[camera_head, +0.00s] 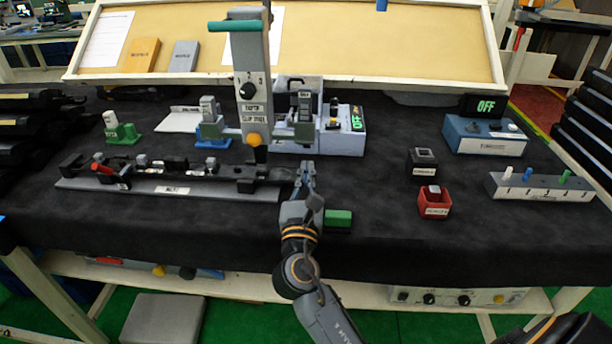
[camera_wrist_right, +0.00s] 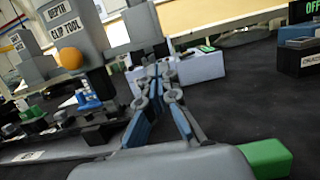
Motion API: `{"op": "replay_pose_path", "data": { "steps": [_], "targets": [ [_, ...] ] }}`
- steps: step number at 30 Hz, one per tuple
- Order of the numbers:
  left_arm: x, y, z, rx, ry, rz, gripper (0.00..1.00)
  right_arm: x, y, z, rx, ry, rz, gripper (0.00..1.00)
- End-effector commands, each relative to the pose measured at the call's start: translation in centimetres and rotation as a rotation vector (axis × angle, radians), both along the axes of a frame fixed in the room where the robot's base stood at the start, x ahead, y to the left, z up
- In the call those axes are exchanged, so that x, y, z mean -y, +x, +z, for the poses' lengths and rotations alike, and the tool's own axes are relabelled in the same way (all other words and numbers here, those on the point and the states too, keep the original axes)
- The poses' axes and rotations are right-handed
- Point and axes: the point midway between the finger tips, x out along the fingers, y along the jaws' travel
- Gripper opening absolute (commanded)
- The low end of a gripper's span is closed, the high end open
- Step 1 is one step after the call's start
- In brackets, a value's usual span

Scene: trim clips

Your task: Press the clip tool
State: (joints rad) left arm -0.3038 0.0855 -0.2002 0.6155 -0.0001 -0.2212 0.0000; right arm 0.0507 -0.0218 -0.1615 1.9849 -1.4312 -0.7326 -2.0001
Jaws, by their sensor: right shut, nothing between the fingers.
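The clip tool (camera_head: 251,75) is a tall grey column with a dark dial, an orange knob and a green bar handle (camera_head: 238,26) across its top. It stands over the right part of a grey fixture base (camera_head: 215,194) that carries a black trim strip. In the right wrist view the clip tool (camera_wrist_right: 68,30) shows at the upper left, with its label and orange knob. My right gripper (camera_head: 306,168) is shut and empty, just right of the strip's end and in front of the tool, below the handle. The shut fingers also show in the right wrist view (camera_wrist_right: 158,75). My left gripper is not in view.
A green block (camera_head: 338,218) lies right of my right gripper. A grey device (camera_head: 342,138) with a green display stands behind. A red box (camera_head: 434,204), a black box (camera_head: 422,163), a blue box (camera_head: 484,136) and a peg rack (camera_head: 538,188) stand to the right.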

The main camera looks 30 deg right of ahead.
Motion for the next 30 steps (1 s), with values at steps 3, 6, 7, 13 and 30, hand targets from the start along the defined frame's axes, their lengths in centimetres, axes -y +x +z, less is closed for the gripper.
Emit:
{"op": "replay_pose_path", "data": {
  "steps": [3,6,7,13,30],
  "targets": [
    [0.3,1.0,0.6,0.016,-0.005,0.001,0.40,1.3,1.9,0.8,0.001,-0.002,-0.001,0.00],
    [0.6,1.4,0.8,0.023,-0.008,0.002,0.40,2.2,3.2,1.2,0.002,-0.001,-0.001,0.00],
    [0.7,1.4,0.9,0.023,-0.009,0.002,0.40,2.4,3.5,1.2,0.000,-0.001,-0.001,0.00],
    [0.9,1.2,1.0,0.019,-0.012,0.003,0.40,3.3,4.8,1.5,0.000,0.000,0.000,0.00],
    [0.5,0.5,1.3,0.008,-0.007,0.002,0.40,3.4,5.0,1.9,-0.001,0.001,0.000,0.00]
  ]
}}
